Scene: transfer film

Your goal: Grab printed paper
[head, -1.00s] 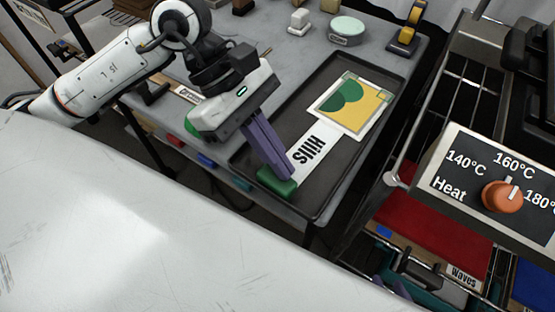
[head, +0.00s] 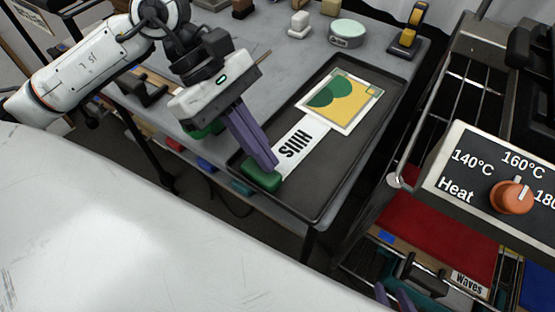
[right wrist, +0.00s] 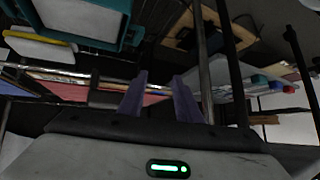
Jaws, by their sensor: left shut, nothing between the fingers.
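The printed paper (head: 343,101), white-bordered with green and yellow shapes, lies in the dark tray (head: 330,180). A white strip labelled "Hills" (head: 297,146) runs from it toward my left gripper (head: 262,166). That gripper is shut, its purple fingers pointing down at the strip's near end beside the tray's left edge. A green block (head: 262,181) is at the fingertips; whether it belongs to the fingers is unclear. My right gripper's purple fingers show low in the head view (head: 395,298). In the right wrist view they are apart and empty (right wrist: 160,92).
A rack on the right holds a red sheet (head: 435,238) and a "Waves" label (head: 470,284). A heat panel with an orange knob (head: 512,197) stands above it. A round tin (head: 347,33) and a tape dispenser (head: 408,38) stand behind the tray.

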